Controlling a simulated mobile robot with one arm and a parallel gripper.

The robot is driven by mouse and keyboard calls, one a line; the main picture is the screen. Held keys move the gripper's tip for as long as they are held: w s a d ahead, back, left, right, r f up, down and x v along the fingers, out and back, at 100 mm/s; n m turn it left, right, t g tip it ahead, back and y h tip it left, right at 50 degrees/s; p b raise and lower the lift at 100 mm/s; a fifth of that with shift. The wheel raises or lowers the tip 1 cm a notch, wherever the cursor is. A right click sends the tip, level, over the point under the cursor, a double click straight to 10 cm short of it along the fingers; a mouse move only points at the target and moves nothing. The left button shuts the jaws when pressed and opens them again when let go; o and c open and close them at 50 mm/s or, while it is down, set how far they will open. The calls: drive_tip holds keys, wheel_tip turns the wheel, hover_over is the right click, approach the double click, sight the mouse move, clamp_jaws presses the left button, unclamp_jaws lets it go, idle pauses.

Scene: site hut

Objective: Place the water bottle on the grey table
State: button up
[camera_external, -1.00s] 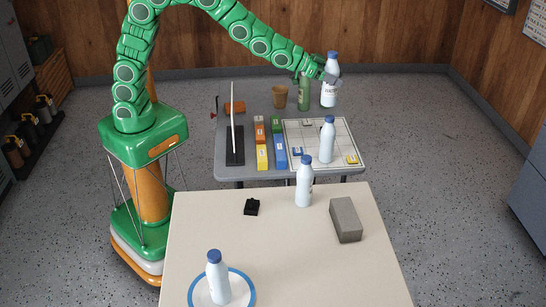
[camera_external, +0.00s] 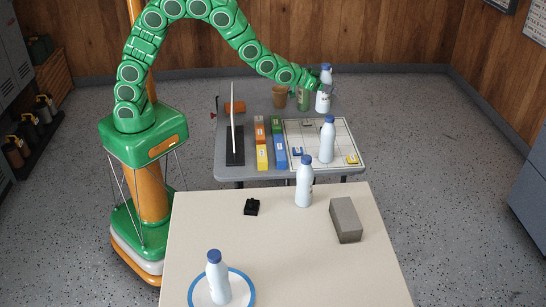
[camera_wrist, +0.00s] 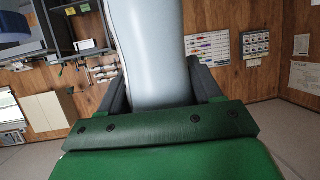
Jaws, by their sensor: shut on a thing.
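My gripper (camera_external: 318,85) is shut on a white water bottle with a blue cap (camera_external: 323,101), upright at the far right part of the grey table (camera_external: 222,150). I cannot tell whether its base touches the table. In the wrist view the bottle (camera_wrist: 150,55) fills the space between the two fingers of my gripper (camera_wrist: 158,85). Similar white bottles with blue caps stand elsewhere: one on the grid board (camera_external: 327,143), one on the cream table (camera_external: 304,185), and one on a blue-rimmed plate (camera_external: 217,282).
A green bottle (camera_external: 303,101) stands just left of the held bottle, its top hidden by my gripper. A brown cup (camera_external: 279,97), an orange block (camera_external: 235,106), a white upright panel (camera_external: 233,115) and coloured boxes (camera_external: 261,143) are also on the grey table. The cream table (camera_external: 290,250) is in front.

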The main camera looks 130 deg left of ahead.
wheel_tip(320, 180, down, 15)
drive_tip(key=shift+f, duration=0.15)
idle(0.9)
drive_tip(key=shift+f, duration=0.1)
drive_tip(key=o, duration=1.4)
drive_tip(key=shift+o, duration=0.2)
drive_tip(key=v, duration=1.2)
drive_tip(key=shift+o, duration=0.3)
